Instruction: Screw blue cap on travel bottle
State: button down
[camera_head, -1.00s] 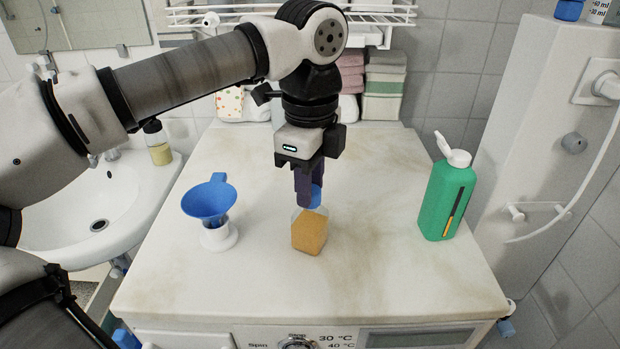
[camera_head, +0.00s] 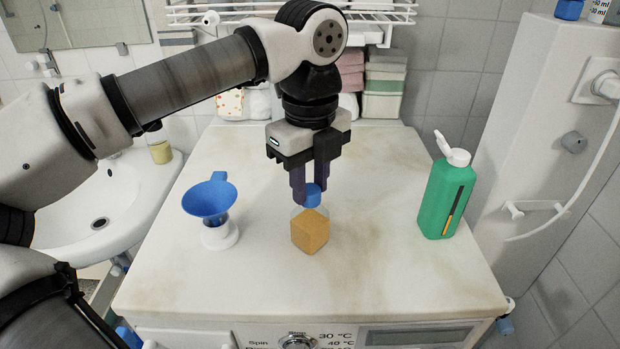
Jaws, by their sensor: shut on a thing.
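The travel bottle (camera_head: 310,232) stands upright on the washing machine top, near its middle, with orange-brown contents and a clear upper part. The blue cap (camera_head: 313,195) is at the bottle's mouth, upright between my fingertips. My gripper (camera_head: 309,192) points straight down above the bottle and is shut on the blue cap. One finger is on each side of the cap, left and right in the picture. The bottle's neck is hidden, so I cannot tell how far the cap is on the thread.
A blue funnel (camera_head: 209,200) in a white stand (camera_head: 220,237) is left of the bottle. A green bottle (camera_head: 445,198) with an open white flip cap stands to the right. The washing machine top (camera_head: 400,270) is clear around the bottle. A sink (camera_head: 100,215) is at the left.

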jog(key=m, duration=0.3)
jog(key=shift+m, duration=0.9)
jog(key=m, duration=0.2)
jog(key=shift+m, duration=1.4)
jog(key=m, duration=0.4)
jog(key=shift+f+m+p, duration=0.1)
jog(key=shift+m+p, duration=0.2)
jog(key=shift+m, duration=0.1)
